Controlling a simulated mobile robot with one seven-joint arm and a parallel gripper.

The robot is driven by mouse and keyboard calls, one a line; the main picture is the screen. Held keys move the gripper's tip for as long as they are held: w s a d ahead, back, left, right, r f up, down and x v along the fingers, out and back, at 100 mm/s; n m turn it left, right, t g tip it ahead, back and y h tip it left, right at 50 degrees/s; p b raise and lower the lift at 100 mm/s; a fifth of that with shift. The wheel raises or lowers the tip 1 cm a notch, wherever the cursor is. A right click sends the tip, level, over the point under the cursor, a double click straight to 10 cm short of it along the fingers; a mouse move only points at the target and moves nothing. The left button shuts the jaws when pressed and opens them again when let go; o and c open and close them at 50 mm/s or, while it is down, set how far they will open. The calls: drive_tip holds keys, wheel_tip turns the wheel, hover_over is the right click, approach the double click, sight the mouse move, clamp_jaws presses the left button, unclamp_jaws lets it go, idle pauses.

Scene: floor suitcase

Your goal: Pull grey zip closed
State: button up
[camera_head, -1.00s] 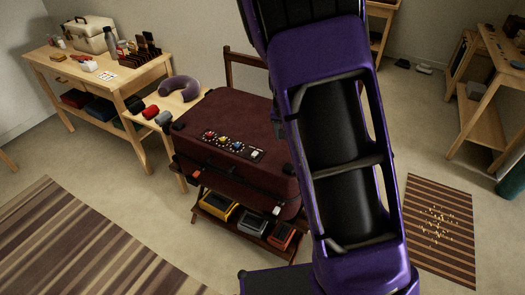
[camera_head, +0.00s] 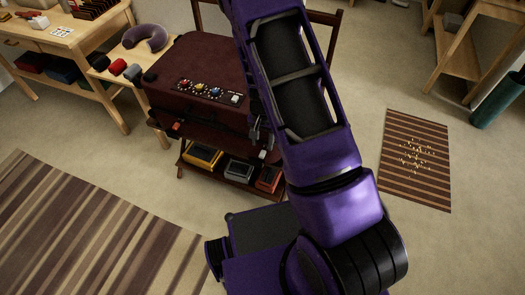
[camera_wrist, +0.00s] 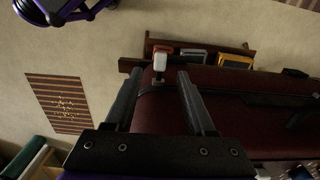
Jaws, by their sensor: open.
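The maroon suitcase (camera_head: 190,75) lies shut-lidded on a wooden rack; in the wrist view its side (camera_wrist: 225,80) fills the right. The pale grey zip pull (camera_head: 263,154) hangs at its front right corner. In the wrist view the grey pull (camera_wrist: 159,63) shows between and just beyond my fingertips, apparently not gripped. My gripper (camera_head: 261,134) is open just above the pull, partly hidden by my purple arm; its two fingers (camera_wrist: 159,76) point toward the pull in the wrist view. A red pull (camera_head: 175,126) sits at the front left corner.
Yellow (camera_head: 203,156), grey (camera_head: 239,170) and red (camera_head: 268,178) boxes sit on the rack's lower shelf. A control strip (camera_head: 210,91) with knobs lies on the lid. A wooden workbench (camera_head: 75,45) stands left. Floor in front is open, with striped rugs (camera_head: 90,230) either side.

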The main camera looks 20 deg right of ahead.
sight(262, 153)
wheel_tip(262, 153, down, 5)
drive_tip(key=shift+r, duration=0.1)
idle(0.3)
clamp_jaws()
idle(1.3)
